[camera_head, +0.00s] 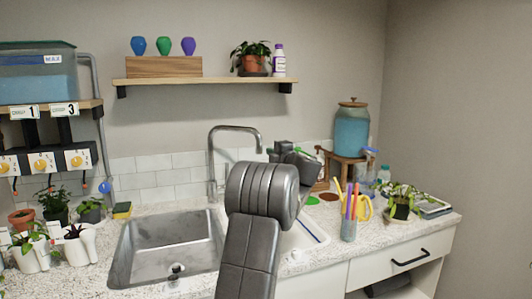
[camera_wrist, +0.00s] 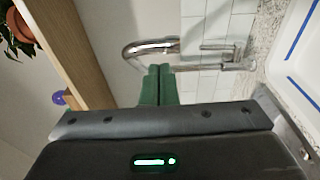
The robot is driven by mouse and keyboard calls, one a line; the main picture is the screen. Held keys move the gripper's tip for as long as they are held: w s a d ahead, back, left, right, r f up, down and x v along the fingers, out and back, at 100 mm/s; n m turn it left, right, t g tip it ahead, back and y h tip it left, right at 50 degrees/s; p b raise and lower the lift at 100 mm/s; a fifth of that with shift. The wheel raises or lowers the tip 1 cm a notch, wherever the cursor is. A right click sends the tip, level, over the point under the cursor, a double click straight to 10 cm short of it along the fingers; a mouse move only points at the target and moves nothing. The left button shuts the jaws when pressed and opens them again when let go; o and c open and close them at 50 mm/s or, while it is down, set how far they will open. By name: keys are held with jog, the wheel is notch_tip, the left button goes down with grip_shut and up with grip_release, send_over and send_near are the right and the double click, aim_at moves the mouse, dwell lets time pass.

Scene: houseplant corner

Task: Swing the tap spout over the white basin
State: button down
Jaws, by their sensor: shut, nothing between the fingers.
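The tap (camera_head: 211,165) is a chrome gooseneck behind the sinks; its spout (camera_head: 240,128) arches to the right in the head view. In the wrist view the spout (camera_wrist: 150,47) shows as a curved chrome tube just beyond my fingertips. The white basin (camera_head: 311,237), with blue lines, lies right of the steel sink and is largely hidden by my arm. Its corner also shows at the right of the wrist view (camera_wrist: 292,78). My gripper (camera_wrist: 159,68) has green fingers, shut and empty, close to the spout; contact cannot be told. In the head view my arm mostly hides the gripper.
The steel sink (camera_head: 135,252) is at left. A wooden shelf (camera_head: 215,83) with a plant and vases hangs above. A cup of pens (camera_head: 349,229), a yellow watering can (camera_head: 363,208) and a blue dispenser (camera_head: 352,130) stand at right. Potted plants (camera_head: 55,205) line the left.

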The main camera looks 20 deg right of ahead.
jog(key=s+d, duration=0.1)
jog(key=s, duration=0.1)
jog(key=s+d, duration=0.2)
jog(key=shift+s+d+r, duration=0.15)
jog(key=shift+s+d, duration=0.1)
jog(key=shift+d, duration=0.05)
